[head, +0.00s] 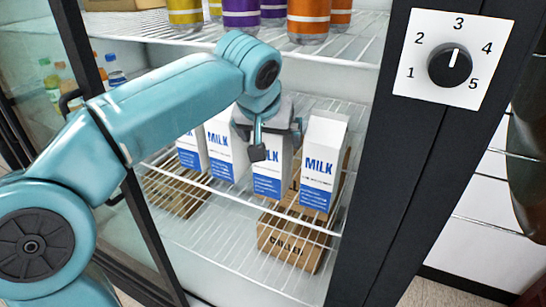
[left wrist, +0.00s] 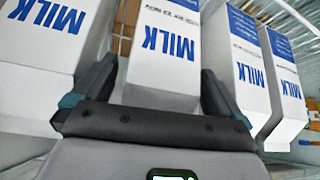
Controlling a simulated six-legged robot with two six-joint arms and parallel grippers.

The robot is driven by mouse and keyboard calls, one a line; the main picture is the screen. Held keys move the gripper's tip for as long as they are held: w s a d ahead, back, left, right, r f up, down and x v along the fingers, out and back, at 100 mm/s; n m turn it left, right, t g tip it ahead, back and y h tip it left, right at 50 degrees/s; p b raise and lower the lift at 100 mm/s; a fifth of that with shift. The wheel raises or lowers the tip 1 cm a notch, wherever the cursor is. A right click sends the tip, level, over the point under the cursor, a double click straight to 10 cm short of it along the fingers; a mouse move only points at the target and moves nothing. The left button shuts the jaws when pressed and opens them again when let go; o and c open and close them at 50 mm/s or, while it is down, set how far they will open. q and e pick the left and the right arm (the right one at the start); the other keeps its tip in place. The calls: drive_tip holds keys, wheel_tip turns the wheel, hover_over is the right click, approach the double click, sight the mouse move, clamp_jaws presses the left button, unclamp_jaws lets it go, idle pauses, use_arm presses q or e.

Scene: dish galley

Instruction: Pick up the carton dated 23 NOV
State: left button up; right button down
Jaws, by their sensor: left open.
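Several white milk cartons with blue print stand in a row on a wire shelf. In the head view they include the right-end carton (head: 322,165), the carton by my gripper (head: 270,178), and one further left (head: 226,150). My left gripper (head: 268,140) is open at the second carton from the right. In the left wrist view its jaws (left wrist: 155,90) stand either side of one carton (left wrist: 163,65), apparently not closed on it. My right gripper is not in view.
The wire shelf (head: 225,192) is inside an open fridge. Cardboard boxes (head: 290,245) lie below it. A dark frame post (head: 372,150) with a numbered dial (head: 450,65) bounds the right side. Neighbouring cartons (left wrist: 235,60) stand close to the jaws.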

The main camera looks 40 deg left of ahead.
use_arm(q)
drive_tip(key=shift+w+f, duration=0.1)
drive_tip(key=shift+f, duration=0.15)
clamp_jaws()
drive_tip(key=shift+a+r, duration=0.1)
drive_tip(key=shift+r, duration=0.05)
drive_tip(key=shift+r, duration=0.1)
